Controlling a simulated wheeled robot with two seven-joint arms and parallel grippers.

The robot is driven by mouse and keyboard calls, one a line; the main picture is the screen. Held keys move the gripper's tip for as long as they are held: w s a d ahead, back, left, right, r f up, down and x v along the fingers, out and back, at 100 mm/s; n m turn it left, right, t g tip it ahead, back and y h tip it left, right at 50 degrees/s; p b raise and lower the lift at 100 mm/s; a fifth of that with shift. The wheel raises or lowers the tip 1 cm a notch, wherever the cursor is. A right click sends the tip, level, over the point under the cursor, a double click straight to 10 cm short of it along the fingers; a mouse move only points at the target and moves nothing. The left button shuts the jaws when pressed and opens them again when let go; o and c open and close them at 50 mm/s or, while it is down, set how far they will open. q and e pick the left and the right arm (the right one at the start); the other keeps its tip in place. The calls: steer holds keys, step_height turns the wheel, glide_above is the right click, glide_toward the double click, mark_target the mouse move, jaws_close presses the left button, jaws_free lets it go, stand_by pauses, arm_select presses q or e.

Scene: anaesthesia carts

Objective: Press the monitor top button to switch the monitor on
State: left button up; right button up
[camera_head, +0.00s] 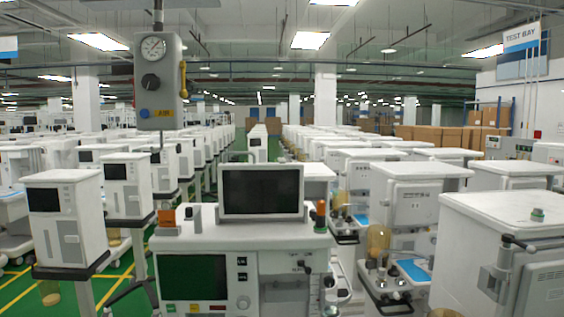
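The monitor (262,191) stands upright on top of the white anaesthesia cart (231,237) in the middle of the head view. It has a light grey frame and a dark, blank screen. I cannot make out a separate button on its top edge. Neither of my grippers shows in the view.
A dark green screen (192,278) is set in the cart's front. An orange block (166,217) sits at the cart top's left end. A grey gauge panel (158,80) hangs above left. White cabinets (408,190) crowd the right, and green floor shows at lower left.

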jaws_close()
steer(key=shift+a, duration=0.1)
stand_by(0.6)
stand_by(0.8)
